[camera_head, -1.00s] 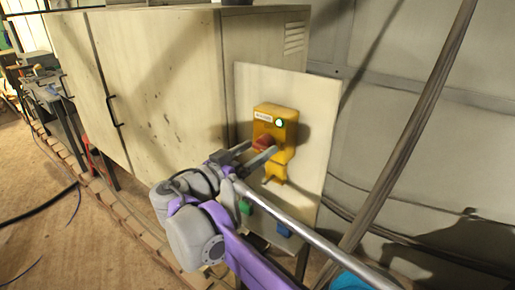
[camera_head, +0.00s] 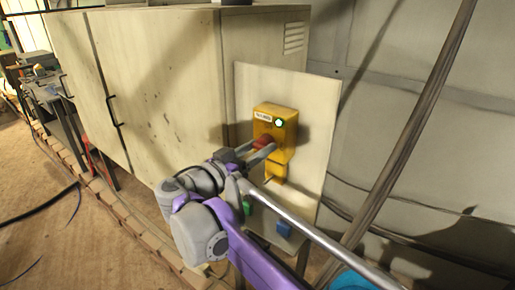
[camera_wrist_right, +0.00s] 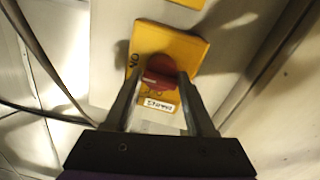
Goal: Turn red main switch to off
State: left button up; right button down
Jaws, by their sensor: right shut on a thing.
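A yellow switch box (camera_head: 283,117) is fixed to a pale upright panel (camera_head: 318,110) in the head view. The yellow plate (camera_wrist_right: 183,42) behind bears "ON" lettering and a white label. The fingers partly hide the switch. My left gripper is out of view.
A large pale cabinet (camera_head: 165,85) stands to the left. A slanted pole (camera_head: 408,140) and cables are to the right.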

jog(key=n+p, duration=0.2)
jog(key=n, duration=0.1)
jog(key=shift+r+n, duration=0.1)
jog(key=shift+n, duration=0.3)
jog(key=n+p, duration=0.2)
jog(key=n, duration=0.2)
jog(key=shift+n, duration=0.4)
jog(key=n, duration=0.2)
jog(key=n+p, duration=0.1)
jog(key=n, duration=0.1)
jog(key=shift+f+n+t, duration=0.2)
jog(key=shift+n+t, duration=0.1)
jog(key=shift+t, duration=0.1)
jog(key=shift+f+n+p, duration=0.2)
jog(key=shift+n+p, duration=0.3)
jog(key=shift+n, duration=2.2)
jog(key=c, duration=0.5)
grip_release()
jog(key=shift+c, duration=0.2)
jog(key=shift+o, duration=1.3)
jog(key=shift+r, duration=0.1)
